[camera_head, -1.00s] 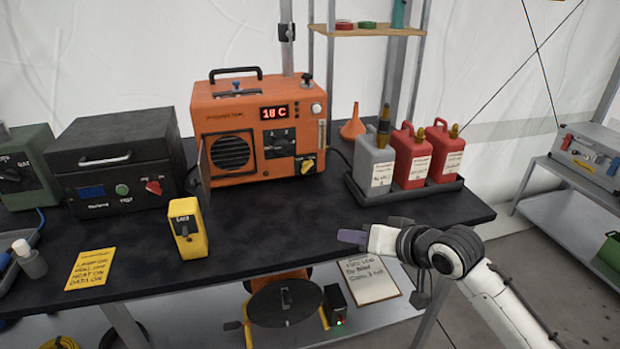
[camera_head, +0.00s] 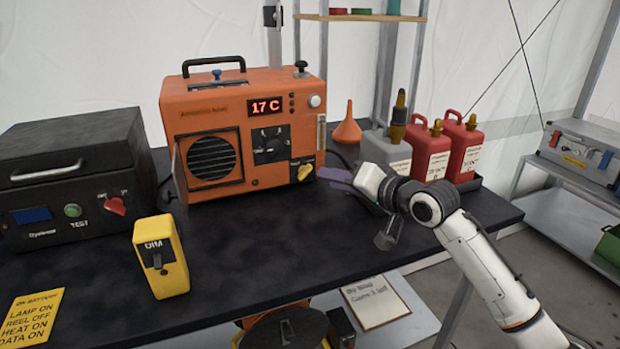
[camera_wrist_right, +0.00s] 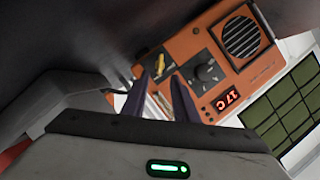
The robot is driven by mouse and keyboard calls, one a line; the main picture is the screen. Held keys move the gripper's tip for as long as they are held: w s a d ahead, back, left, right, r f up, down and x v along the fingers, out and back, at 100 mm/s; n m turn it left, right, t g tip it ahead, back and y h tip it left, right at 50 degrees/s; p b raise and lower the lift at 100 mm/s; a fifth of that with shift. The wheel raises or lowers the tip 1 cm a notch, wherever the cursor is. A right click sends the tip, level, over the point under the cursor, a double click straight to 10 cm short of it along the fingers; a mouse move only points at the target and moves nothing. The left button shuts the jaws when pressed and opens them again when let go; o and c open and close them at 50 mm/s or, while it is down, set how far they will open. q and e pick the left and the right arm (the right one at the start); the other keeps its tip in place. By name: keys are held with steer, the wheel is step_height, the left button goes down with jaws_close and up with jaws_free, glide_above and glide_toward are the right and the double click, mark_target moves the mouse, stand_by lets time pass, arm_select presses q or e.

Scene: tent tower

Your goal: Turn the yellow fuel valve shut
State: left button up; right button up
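The yellow fuel valve (camera_head: 305,172) is a small knob at the lower right of the front of the orange heater (camera_head: 188,110). It also shows in the right wrist view (camera_wrist_right: 158,64), just beyond the fingertips. My right gripper (camera_head: 334,179) reaches over the table to the right of the valve, with a small gap between them. The right wrist view shows its two purple fingers (camera_wrist_right: 160,92) apart with nothing held between them. My left gripper is not in view.
A grey can and red cans (camera_head: 468,147) stand in a tray behind my right arm. An orange funnel (camera_head: 347,130) stands beside the heater. A yellow box (camera_head: 172,272) and a black case (camera_head: 75,150) are at left. The table (camera_head: 235,235) in front of the heater is clear.

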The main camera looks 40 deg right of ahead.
mark_target(308, 173)
steer(key=x, duration=0.8)
steer(key=shift+w+b, duration=0.25)
steer(key=shift+b, duration=0.05)
jaws_close()
